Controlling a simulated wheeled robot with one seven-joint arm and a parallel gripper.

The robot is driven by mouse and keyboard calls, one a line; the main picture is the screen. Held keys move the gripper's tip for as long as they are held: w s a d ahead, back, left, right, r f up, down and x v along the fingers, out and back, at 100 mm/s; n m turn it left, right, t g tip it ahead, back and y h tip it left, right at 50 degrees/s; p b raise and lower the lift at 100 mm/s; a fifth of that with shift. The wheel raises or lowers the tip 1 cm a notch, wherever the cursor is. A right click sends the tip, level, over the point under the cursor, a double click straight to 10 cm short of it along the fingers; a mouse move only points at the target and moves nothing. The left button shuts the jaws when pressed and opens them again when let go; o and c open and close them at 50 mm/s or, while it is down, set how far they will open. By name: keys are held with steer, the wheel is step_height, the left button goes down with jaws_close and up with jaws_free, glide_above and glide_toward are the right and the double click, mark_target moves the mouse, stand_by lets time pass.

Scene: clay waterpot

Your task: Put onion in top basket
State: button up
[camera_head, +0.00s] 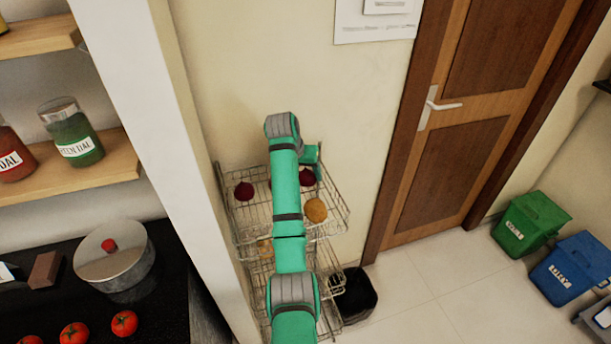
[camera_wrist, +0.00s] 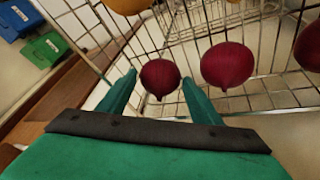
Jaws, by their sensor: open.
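A wire rack stands against the wall; its top basket (camera_head: 335,226) holds dark red onions. One onion (camera_head: 244,191) is at the left and another (camera_head: 307,176) at the back right, beside my arm. In the wrist view, one onion (camera_wrist: 160,79) appears between the fingertips of my open gripper (camera_wrist: 158,84); I cannot tell whether they touch it. A second onion (camera_wrist: 228,65) is just right of it, and a third (camera_wrist: 313,46) is cut by the right edge. In the head view my arm hides the fingertips.
A round tan-orange item (camera_head: 316,210) sits in the top basket. A lower basket is below, partly hidden by my arm. A black bin (camera_head: 358,296) stands beside the rack. A white pillar (camera_head: 150,130) and a shelf (camera_head: 95,165) with jars are left. The door is right.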

steer(key=v, duration=1.1)
steer(key=shift+s+a+r, duration=0.1)
